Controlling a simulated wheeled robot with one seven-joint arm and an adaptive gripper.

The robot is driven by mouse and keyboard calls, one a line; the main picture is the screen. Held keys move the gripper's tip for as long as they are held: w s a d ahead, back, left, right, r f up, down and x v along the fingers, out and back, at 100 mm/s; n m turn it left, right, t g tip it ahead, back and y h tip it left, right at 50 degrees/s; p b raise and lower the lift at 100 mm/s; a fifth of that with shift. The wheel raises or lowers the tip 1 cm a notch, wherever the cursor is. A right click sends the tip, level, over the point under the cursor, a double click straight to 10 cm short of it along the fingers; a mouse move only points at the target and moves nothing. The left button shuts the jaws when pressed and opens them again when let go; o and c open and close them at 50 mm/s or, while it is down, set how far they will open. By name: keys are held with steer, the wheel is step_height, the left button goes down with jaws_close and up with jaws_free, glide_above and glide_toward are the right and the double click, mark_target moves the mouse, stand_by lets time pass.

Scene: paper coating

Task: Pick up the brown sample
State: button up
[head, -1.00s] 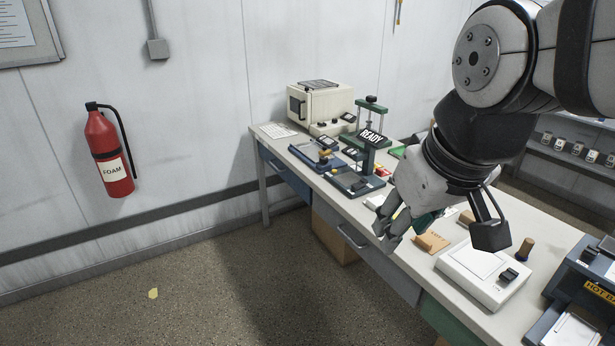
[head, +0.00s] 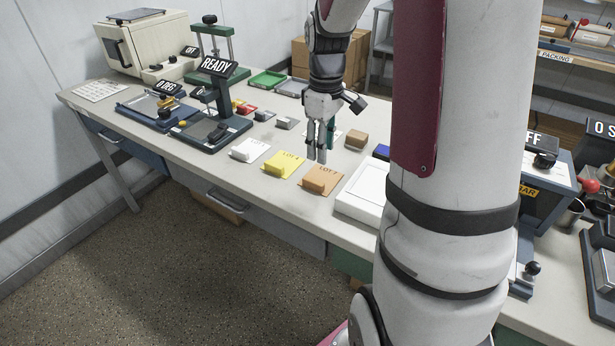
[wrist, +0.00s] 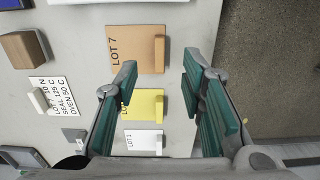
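The brown sample is a flat brown card (head: 326,176) marked LOT 7 with a small brown block (head: 314,187) on its front end. In the wrist view the brown card (wrist: 125,48) is near the top middle, and its block (wrist: 159,53) shows just beyond the gap between the fingertips. My gripper (head: 317,157) is open and empty, pointing down above the samples; the wrist view shows its fingers (wrist: 160,68) wide apart. The block is not between the pads, and the card is partly covered by a finger in the wrist view.
A yellow sample card (head: 284,163) and a white one (head: 250,150) lie beside it. A separate brown block (head: 356,138) stands behind, and a white device (head: 363,193) is to the right. A press stand (head: 218,105) marked READY stands left.

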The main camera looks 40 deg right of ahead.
mark_target(322, 184)
step_height(322, 184, down, 12)
steer(key=shift+s+r+b, duration=0.1)
steer(key=shift+r+b, duration=0.1)
steer(key=shift+b, duration=0.2)
jaws_close()
